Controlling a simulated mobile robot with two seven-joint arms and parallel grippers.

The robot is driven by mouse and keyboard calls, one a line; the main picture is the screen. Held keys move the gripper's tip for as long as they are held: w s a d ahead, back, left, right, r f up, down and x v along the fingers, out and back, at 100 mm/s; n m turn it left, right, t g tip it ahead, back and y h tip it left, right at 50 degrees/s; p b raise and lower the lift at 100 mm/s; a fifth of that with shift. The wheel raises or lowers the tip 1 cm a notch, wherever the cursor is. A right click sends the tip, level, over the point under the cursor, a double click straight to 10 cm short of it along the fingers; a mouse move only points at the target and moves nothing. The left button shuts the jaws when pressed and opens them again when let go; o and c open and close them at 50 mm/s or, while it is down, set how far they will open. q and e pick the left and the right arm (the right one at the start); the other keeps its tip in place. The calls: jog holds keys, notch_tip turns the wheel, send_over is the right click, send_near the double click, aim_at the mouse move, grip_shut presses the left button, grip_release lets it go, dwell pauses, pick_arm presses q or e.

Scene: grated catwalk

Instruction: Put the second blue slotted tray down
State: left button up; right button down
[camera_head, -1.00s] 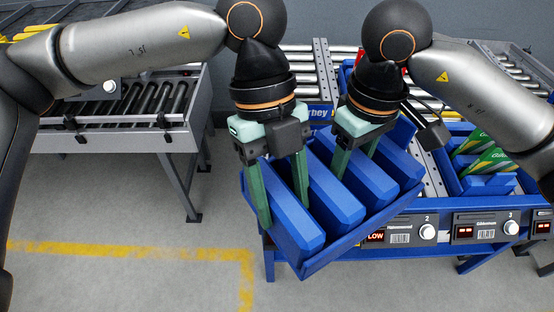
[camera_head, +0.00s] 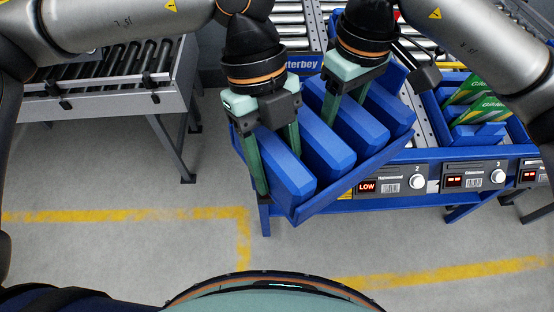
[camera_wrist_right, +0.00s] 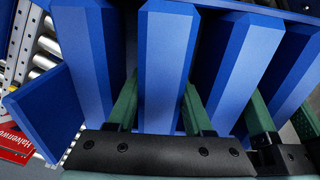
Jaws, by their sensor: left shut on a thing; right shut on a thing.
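The blue slotted tray (camera_head: 340,192) is held by both of my grippers at the front of the flow rack, turned at an angle to the rack's front edge. Its thick upright ribs face up. My left gripper (camera_head: 279,170) is shut on the tray's left rib, one finger on each side. My right gripper (camera_head: 342,106) is shut on a rib farther back; the right wrist view shows that rib (camera_wrist_right: 165,60) between its fingers. The tray's underside is hidden, so I cannot tell whether it touches the rack.
The rack's front rail carries a LOW display (camera_head: 367,187) and knobs. A blue bin (camera_head: 510,127) with green cartons (camera_head: 480,112) stands to the right. A roller conveyor (camera_head: 110,95) stands left, with open floor (camera_head: 130,180) before it. A red box (camera_wrist_right: 14,143) shows in the right wrist view.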

jog(key=shift+a+r, duration=0.2)
jog(key=shift+s, duration=0.1)
